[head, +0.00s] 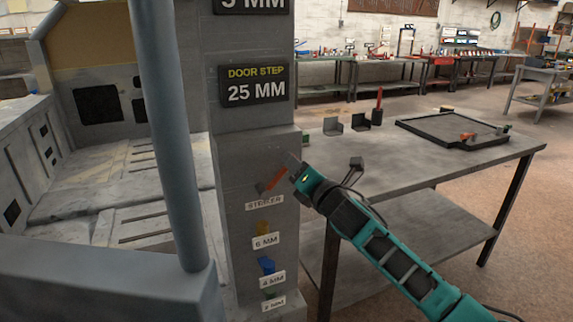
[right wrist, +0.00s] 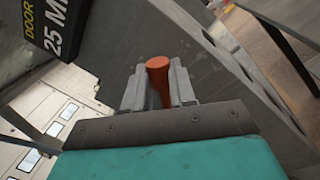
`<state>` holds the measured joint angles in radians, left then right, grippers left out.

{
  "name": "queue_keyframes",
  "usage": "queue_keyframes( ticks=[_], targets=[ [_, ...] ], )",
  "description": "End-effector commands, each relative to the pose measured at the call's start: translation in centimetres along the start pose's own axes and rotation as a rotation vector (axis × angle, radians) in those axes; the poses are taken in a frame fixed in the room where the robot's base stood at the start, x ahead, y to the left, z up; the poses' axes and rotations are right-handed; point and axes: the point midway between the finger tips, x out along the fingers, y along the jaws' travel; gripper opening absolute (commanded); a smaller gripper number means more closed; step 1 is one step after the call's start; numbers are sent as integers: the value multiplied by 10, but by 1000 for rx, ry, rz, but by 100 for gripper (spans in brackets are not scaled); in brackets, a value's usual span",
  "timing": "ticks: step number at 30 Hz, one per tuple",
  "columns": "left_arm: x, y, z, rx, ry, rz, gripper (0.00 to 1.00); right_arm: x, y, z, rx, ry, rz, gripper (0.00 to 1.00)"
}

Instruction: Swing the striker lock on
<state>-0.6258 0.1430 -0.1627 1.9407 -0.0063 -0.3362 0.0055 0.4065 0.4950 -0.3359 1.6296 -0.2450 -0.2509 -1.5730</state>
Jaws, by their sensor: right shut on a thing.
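The handle slants up to the right from a dark base. My teal and black right gripper (head: 293,168) is at the handle's upper right end. In the right wrist view the orange handle (right wrist: 157,72) stands between the two grey fingers of my right gripper (right wrist: 158,88), which is shut on it. The fingers hide the handle's sides. My left gripper is not in view.
Below are a yellow lock (head: 263,228) by a "6 MM" label, a blue one (head: 266,265) and a green one. A "25 MM" door step sign (head: 253,85) is above. A blue-grey pole (head: 168,130) stands left. A grey table (head: 400,158) with a black tray (head: 450,132) stands right.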

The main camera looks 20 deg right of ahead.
Motion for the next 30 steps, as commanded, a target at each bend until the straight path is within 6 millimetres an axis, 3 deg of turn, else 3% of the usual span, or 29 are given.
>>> queue_keyframes(
  ticks=[15, 30],
  targets=[
    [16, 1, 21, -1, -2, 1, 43, -6, -39, -17, 446, -71, -2, 0],
    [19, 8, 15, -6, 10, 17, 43, -8, -52, -25, 630, -100, -3, 0]
  ],
)
